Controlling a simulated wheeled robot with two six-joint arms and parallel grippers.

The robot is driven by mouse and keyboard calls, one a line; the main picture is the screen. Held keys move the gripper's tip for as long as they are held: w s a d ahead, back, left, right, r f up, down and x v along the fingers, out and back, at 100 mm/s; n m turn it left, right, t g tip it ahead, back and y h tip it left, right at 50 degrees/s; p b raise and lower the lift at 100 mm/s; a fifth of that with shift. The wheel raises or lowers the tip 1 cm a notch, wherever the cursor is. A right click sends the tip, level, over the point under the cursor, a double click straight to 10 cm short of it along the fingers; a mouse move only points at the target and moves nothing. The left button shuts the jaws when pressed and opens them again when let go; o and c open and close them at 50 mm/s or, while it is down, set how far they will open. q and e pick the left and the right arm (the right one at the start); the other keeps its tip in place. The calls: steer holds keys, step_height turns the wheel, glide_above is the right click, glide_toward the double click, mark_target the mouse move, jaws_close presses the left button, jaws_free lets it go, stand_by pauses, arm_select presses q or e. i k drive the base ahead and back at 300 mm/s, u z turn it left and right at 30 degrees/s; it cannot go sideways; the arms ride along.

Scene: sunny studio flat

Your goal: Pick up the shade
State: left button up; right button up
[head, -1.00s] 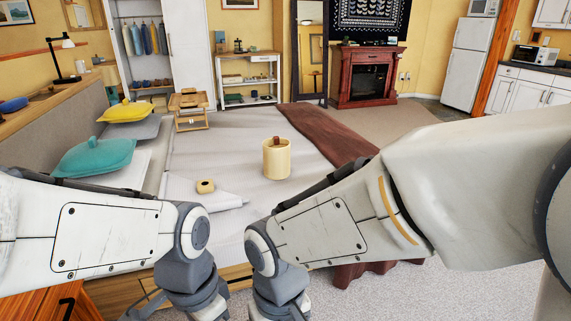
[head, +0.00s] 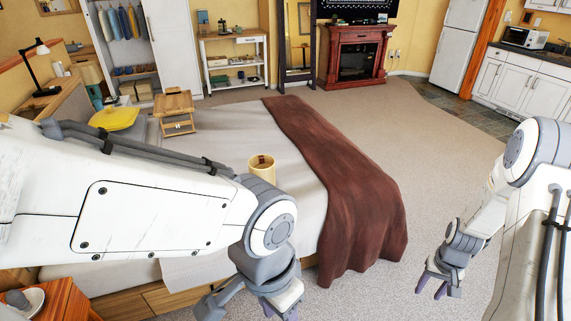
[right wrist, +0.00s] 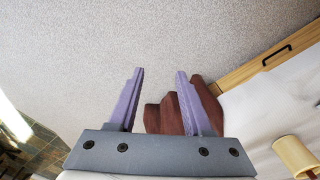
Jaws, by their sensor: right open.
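A cream cylinder that looks like the shade (head: 262,168) stands upright on the bed (head: 235,140), with a brown patch at its top. My left arm hides its lower part. It also shows at the lower right edge of the right wrist view (right wrist: 294,157), partly cut off. My right gripper (head: 431,291) is open and empty over the carpet, right of the bed and well away from the shade. My left gripper (head: 282,312) is at the bottom edge of the head view, nearer to me than the shade; its fingers are mostly cut off.
A brown blanket (head: 345,200) hangs over the bed's right side. A wooden tray stand (head: 175,107) and a yellow cushion (head: 115,118) are on the far bed. Wooden furniture with a plate (head: 48,300) is at lower left. Carpet on the right is clear.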

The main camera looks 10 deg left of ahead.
mark_target(262, 172)
steer(key=z, duration=0.2)
steer(key=i, duration=0.95)
steer(key=u, duration=0.55)
steer(key=i, duration=0.85)
steer(key=u, duration=0.85)
steer(key=i, duration=0.3)
steer(key=u, duration=0.25)
